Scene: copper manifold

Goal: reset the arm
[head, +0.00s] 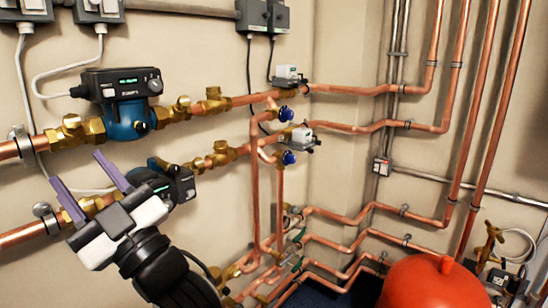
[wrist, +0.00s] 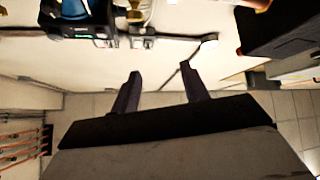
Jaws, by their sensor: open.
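My gripper (head: 88,174) is at the lower left of the head view, raised in front of the pipe wall. Its two purple-grey fingers are apart with nothing between them. In the wrist view my gripper (wrist: 157,84) also shows open and empty, with pale wall beyond the fingertips. In the head view the fingers overlap the lower copper pipe line in the picture; whether they touch it I cannot tell.
An upper pump (head: 125,120) and a lower pump (head: 178,186) sit on copper pipes, the lower one close beside my gripper in the picture. Blue-handled valves (head: 287,114) are at centre. A red vessel (head: 430,283) stands lower right. Bare wall (head: 205,60) lies above the pipes.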

